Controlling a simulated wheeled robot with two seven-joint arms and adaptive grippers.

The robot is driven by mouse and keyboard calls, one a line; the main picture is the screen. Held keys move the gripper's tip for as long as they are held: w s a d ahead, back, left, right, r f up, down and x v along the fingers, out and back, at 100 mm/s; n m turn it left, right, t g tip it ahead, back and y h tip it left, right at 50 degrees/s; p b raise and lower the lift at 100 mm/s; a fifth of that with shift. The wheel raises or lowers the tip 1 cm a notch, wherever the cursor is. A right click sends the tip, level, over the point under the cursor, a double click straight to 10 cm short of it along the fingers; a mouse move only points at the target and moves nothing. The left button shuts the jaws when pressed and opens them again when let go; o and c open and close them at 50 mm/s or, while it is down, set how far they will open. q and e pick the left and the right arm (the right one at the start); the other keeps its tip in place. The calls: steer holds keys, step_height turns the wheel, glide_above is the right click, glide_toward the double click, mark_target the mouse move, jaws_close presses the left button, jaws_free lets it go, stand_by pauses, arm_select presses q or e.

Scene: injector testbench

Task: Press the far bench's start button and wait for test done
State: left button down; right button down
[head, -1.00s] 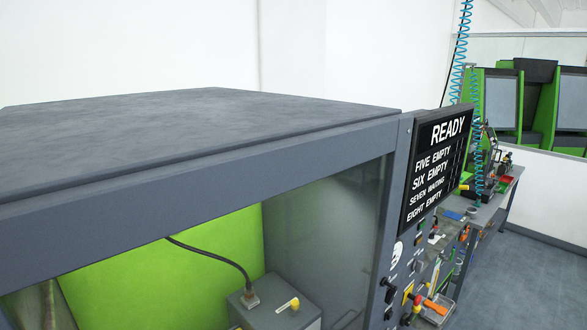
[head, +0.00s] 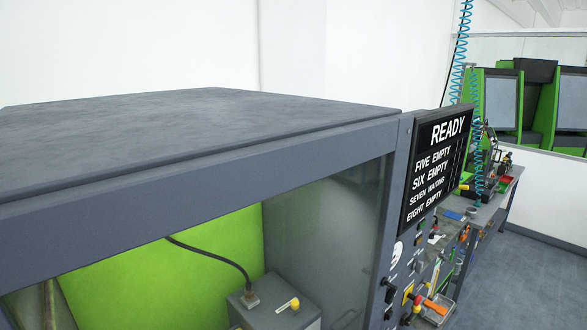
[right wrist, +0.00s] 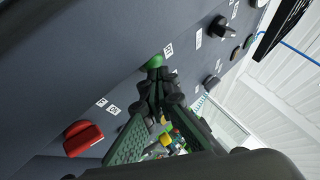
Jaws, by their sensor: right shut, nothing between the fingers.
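The bench (head: 200,180) fills the left of the head view. Its display (head: 437,172) reads READY, with lines FIVE EMPTY, SIX EMPTY, SEVEN WAITING and EIGHT EMPTY. In the right wrist view, a green button (right wrist: 155,61) sits on the dark grey control panel (right wrist: 85,60). My right gripper (right wrist: 156,76) is shut and empty, its fingertips right at the lower edge of the green button. I cannot tell whether they touch it or press it. My left gripper is in neither view.
A red knob (right wrist: 84,138) and a black knob (right wrist: 222,29) stick out from the panel on either side. In the head view, a workbench with tools (head: 490,200) stands beyond the display, with a blue coiled hose (head: 459,60) hanging above. Floor (head: 530,280) is clear at right.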

stand_by(0.3)
steer(key=shift+s+d+p, duration=0.3)
steer(key=shift+s+d, duration=0.05)
steer(key=shift+s, duration=0.1)
steer(key=s+d+p, duration=0.1)
steer(key=s+d, duration=0.3)
steer(key=shift+s+p, duration=0.25)
steer(key=shift+p, duration=0.15)
stand_by(0.4)
